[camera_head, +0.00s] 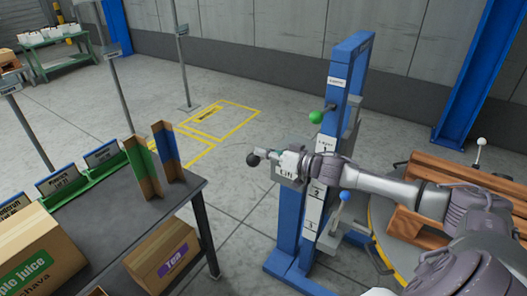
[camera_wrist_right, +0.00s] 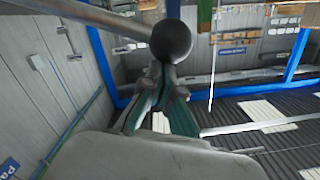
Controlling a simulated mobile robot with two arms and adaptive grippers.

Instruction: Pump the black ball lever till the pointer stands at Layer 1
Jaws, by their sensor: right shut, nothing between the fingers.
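The black ball (camera_head: 252,160) of the lever sticks out left of the blue lift column (camera_head: 345,85). My right gripper (camera_head: 268,153) is shut and empty, its tips right at the ball. In the right wrist view the black ball (camera_wrist_right: 171,41) stands just beyond the shut fingertips (camera_wrist_right: 166,72), with its grey rod running to the upper left; I cannot tell whether they touch. The layer scale (camera_head: 316,195) on the column shows "Layer 1", 2 and 3 downward. My right arm crosses it, and I cannot make out the pointer. My left gripper is not in view.
A green ball knob (camera_head: 316,117) and a blue ball lever (camera_head: 345,196) are on the column. A wooden pallet (camera_head: 460,170) is at right, near a white ball lever (camera_head: 481,142). A dark table (camera_head: 120,220) with boxes and dividers stands at left. Floor between is clear.

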